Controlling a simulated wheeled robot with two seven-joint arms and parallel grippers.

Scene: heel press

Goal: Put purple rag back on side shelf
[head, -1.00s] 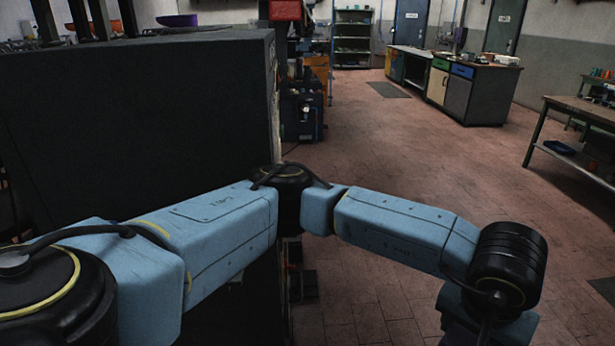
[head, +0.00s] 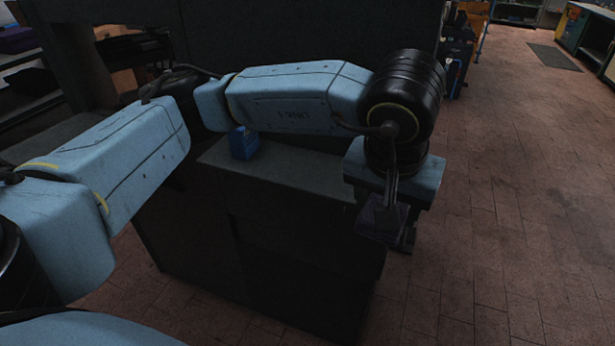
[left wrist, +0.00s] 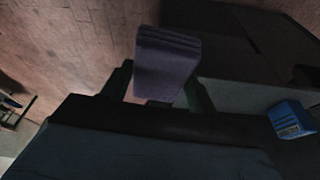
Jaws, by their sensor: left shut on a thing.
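The purple rag (head: 379,222), a folded block of dark purple cloth, hangs at the end of my left arm in the head view. My left gripper (head: 392,228) is shut on it and holds it in the air beside the right end of a dark cabinet. In the left wrist view the rag (left wrist: 166,62) stands out between the two fingers of my left gripper (left wrist: 158,92). I cannot tell for sure which surface is the side shelf. A dark shelf unit (head: 30,78) shows at the far left edge. My right gripper is not in view.
A blue box (head: 243,143) stands on the dark cabinet top (head: 285,165) below my left forearm. A tall dark panel (head: 300,30) rises behind the arm. A purple item (head: 18,39) lies at the upper left. The brown tiled floor (head: 520,200) at right is clear.

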